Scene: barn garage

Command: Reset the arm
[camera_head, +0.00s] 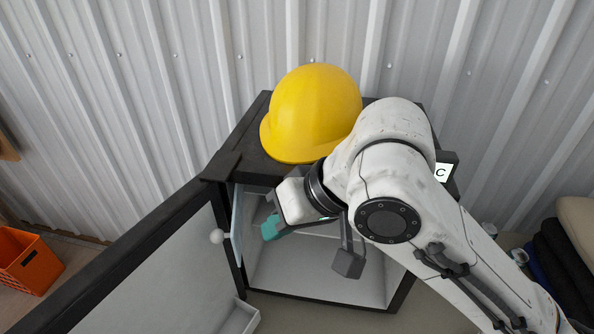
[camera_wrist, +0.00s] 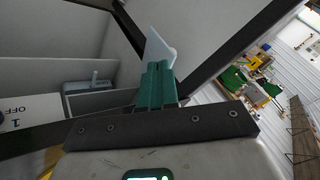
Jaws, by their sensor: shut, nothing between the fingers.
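My white arm reaches from the lower right to an open dark-framed cabinet (camera_head: 252,285) with a pale interior. My gripper (camera_head: 270,229) has teal fingers and is at the cabinet's opening, near its left side, pointing down and left. In the wrist view the teal fingers (camera_wrist: 156,80) are together with nothing between them. A thin pale-blue panel (camera_head: 237,225) stands close beside the fingers, and a pale panel (camera_wrist: 157,50) shows just past the fingertips in the wrist view. I cannot tell whether they touch. My arm hides part of the cabinet's interior.
A yellow hard hat (camera_head: 312,112) sits on the cabinet top. An orange crate (camera_head: 28,262) is on the floor at far left. A corrugated wall (camera_head: 110,90) stands behind.

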